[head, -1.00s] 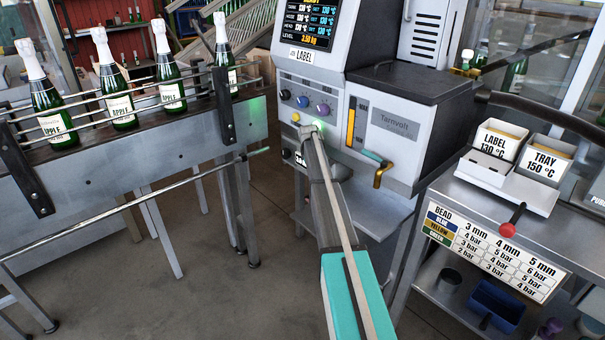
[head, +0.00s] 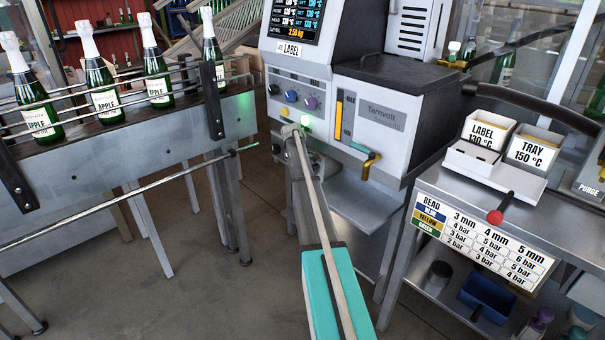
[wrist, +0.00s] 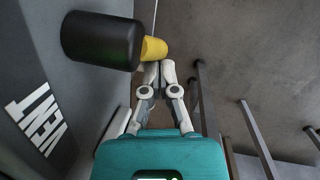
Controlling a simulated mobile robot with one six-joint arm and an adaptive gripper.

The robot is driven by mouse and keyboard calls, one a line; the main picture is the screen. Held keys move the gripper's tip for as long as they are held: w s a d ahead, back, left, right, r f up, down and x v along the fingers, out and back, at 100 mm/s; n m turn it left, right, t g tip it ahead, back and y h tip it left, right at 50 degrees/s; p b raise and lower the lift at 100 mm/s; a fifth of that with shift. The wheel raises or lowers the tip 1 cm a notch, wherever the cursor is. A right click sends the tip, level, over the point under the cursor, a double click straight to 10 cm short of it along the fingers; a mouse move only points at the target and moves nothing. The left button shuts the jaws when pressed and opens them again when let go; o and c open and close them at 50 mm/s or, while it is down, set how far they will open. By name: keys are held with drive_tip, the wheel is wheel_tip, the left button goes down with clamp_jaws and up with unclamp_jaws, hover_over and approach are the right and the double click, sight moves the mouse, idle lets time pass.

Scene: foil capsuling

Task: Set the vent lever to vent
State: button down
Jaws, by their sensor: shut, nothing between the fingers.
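My gripper (wrist: 154,72) is shut and empty in the wrist view, its pale fingers meeting beyond the teal body. A black cylindrical grip (wrist: 100,40) with a yellow piece (wrist: 153,50) stands out from the grey panel, just above and left of my fingertips. I cannot tell whether the fingers touch the yellow piece.
A brass spout with a teal handle (head: 369,160) sticks out to the right. A bottle conveyor (head: 130,150) stands left, and a steel cart (head: 430,180) with label and tray bins stands right.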

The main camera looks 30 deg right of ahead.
drive_tip(key=shift+s+d+f, duration=0.2)
drive_tip(key=shift+s, duration=0.1)
idle(0.9)
drive_tip(key=shift+w+a, duration=0.1)
drive_tip(key=w+a+r+p, duration=0.4)
drive_tip(key=w+r+p, duration=0.4)
drive_tip(key=r+p, duration=0.1)
drive_tip(key=shift+r, duration=0.25)
idle(0.8)
idle(0.5)
